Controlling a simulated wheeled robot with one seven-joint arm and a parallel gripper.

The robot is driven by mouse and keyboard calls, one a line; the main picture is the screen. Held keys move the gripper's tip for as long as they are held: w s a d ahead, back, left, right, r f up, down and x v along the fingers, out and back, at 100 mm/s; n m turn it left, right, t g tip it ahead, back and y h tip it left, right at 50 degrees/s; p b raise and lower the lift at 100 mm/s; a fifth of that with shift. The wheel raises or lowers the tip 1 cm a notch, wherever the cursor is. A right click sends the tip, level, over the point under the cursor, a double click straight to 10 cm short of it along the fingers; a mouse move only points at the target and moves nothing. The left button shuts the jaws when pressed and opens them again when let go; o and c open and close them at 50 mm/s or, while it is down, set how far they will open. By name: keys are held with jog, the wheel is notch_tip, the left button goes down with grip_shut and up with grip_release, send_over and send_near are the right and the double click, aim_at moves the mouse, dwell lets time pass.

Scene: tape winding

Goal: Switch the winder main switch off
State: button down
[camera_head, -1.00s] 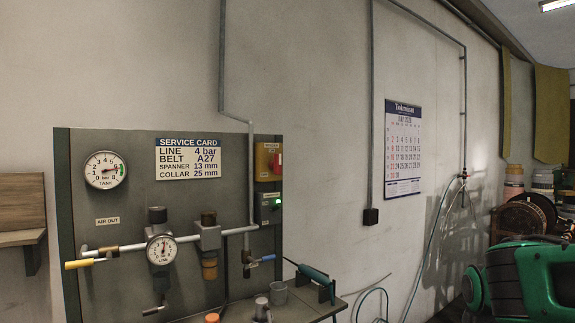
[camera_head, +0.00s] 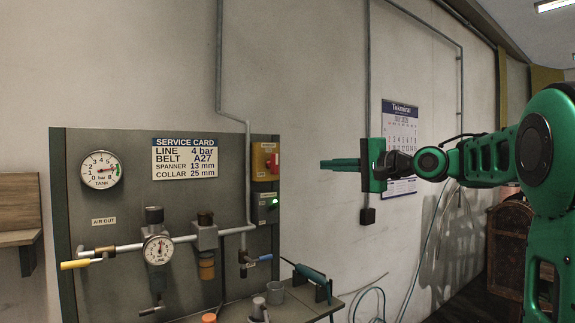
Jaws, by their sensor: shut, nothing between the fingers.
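The yellow switch box (camera_head: 261,161) with a red switch part (camera_head: 273,162) is mounted at the upper right of the grey panel. Its small label is too small to read, and I cannot tell the switch's position. My gripper (camera_head: 322,164) is shut and empty. It points left, at about the height of the red part, to its right in the picture with a visible gap between them.
The panel carries a tank gauge (camera_head: 102,169), a line gauge (camera_head: 158,249), a service card (camera_head: 185,158), pipes and a yellow-handled valve (camera_head: 76,264). A bench (camera_head: 310,305) below holds a cup (camera_head: 275,292) and a green-handled tool (camera_head: 310,272). A calendar (camera_head: 400,125) hangs behind my arm.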

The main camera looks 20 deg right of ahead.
aim_at(273, 164)
jog(key=shift+a+r+y, duration=0.25)
jog(key=shift+r+y, duration=0.15)
jog(key=shift+r, duration=0.25)
jog(key=w+a, duration=0.7)
jog(key=a, duration=0.2)
jog(key=shift+w, duration=0.15)
jog(key=shift+a, duration=0.1)
